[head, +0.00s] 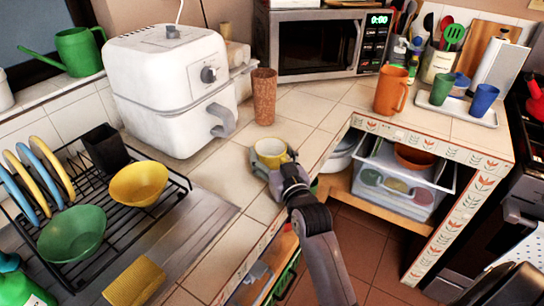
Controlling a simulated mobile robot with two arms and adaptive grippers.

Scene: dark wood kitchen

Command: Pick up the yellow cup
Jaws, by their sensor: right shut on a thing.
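The yellow cup (271,148) is upright at the counter's front edge, below the tall brown cup in the picture. My right gripper (274,164) comes in from the lower right and is shut on the yellow cup, with its fingers at the cup's near side. The fingers and wrist hide the cup's lower near part, so I cannot tell whether its base touches the counter. My left gripper is not in view.
A tall brown cup (264,97) stands just behind, with a white air fryer (170,88) to the left. A dish rack (92,262) with bowls and plates is at the lower left. An orange jug (391,91) stands on the right counter. Tiles right of the brown cup are clear.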

